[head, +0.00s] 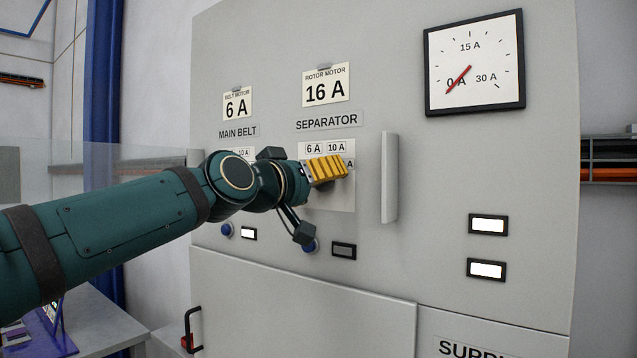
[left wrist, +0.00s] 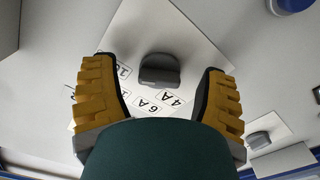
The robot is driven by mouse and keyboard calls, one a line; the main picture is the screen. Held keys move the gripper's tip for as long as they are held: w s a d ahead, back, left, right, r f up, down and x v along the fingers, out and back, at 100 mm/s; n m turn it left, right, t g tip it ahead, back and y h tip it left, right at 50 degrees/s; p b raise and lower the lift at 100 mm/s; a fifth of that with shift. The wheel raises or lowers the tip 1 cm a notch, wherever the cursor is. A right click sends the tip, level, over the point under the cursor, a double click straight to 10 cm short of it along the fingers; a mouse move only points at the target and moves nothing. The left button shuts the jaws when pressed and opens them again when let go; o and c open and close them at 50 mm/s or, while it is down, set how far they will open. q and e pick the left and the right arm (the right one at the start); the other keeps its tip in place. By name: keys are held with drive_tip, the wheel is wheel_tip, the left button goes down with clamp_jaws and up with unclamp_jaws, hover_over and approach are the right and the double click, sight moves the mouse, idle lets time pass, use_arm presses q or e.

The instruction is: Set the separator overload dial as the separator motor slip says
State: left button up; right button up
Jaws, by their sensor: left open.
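The separator dial plate (head: 341,201) is below the SEPARATOR label (head: 327,121). Its 6 A and 10 A marks show above my left gripper (head: 336,168), which hides most of the rest. In the left wrist view the dark grey dial knob (left wrist: 160,70) lies between the spread yellow fingers, apart from both. 4 A and 6 A marks are readable beside it; others are partly covered. I cannot tell where the knob points. The slip above SEPARATOR (head: 326,85) reads ROTOR MOTOR 16 A. My left gripper is open and empty. My right gripper is not in view.
The MAIN BELT dial plate is left, mostly behind my arm; its slip (head: 237,104) reads BELT MOTOR 6 A. A vertical handle (head: 389,177) projects just right of the separator plate. Below are a blue button (head: 309,246) and a dark lamp (head: 344,251). An ammeter (head: 474,62) hangs upper right.

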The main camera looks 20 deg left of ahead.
use_arm(q)
drive_tip(key=v, duration=1.1)
drive_tip(key=shift+s, duration=0.35)
drive_tip(key=shift+a, duration=0.1)
